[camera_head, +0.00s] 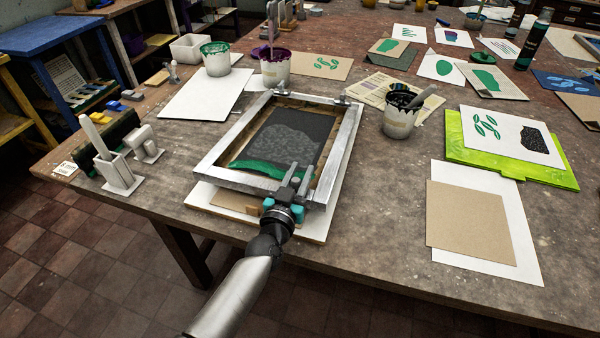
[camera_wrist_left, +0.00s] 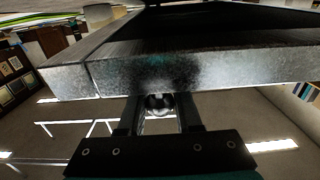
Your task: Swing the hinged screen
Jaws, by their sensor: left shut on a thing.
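The hinged screen is a metal frame (camera_head: 343,148) with dark mesh and a band of green ink along its near side. It lies over a white base board (camera_head: 200,198), with two hinge clamps (camera_head: 343,99) at its far edge. In the left wrist view the frame's near bar (camera_wrist_left: 230,72) crosses above the gripper (camera_wrist_left: 158,103), and the underside of the screen shows dark. The exact contact is partly hidden. My right gripper is not in view.
An ink pot with a spatula (camera_head: 398,120) stands right of the screen. Two more pots (camera_head: 275,72) stand behind it. A white stand (camera_head: 117,172) is at the left. A green board (camera_head: 520,165) and brown card (camera_head: 468,220) lie at the right.

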